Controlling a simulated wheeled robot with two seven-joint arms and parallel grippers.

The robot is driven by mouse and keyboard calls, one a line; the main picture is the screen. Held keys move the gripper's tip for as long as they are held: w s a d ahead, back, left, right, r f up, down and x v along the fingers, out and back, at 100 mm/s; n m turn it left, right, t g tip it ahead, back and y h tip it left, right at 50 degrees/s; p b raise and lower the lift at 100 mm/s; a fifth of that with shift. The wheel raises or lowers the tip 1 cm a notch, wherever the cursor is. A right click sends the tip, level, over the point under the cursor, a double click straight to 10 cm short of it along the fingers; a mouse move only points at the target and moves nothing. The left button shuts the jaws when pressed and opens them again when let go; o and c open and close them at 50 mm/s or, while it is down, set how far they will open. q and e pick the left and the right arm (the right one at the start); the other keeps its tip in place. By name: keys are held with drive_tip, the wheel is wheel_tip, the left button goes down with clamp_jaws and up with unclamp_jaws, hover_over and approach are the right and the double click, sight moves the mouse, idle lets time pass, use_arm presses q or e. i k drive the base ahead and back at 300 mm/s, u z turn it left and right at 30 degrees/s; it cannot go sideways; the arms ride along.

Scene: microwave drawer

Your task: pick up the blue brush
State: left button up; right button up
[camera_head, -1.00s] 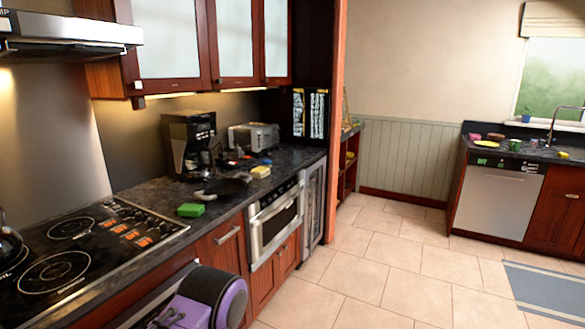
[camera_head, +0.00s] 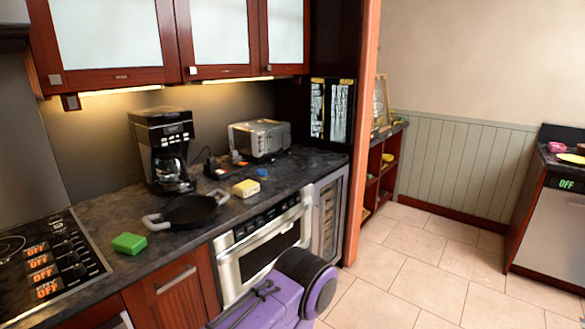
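A small blue object (camera_head: 262,172), which may be the blue brush, lies on the dark counter in front of the toaster. It is too small to make out its bristles or handle. A purple and black part of my own body rises at the bottom centre, in front of the oven. Neither of my grippers shows in the view.
Near the blue object are a yellow block (camera_head: 245,188), a silver toaster (camera_head: 259,138) and a black pan (camera_head: 188,211). A coffee maker (camera_head: 163,149), green sponge (camera_head: 129,243) and stove (camera_head: 45,265) are further left. Open tiled floor (camera_head: 420,265) lies right.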

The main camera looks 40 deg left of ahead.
sight(262, 174)
drive_tip(key=u, duration=0.2)
drive_tip(key=i, duration=1.2)
drive_tip(key=u, duration=1.05)
drive_tip(key=i, duration=0.75)
drive_tip(key=u, duration=1)
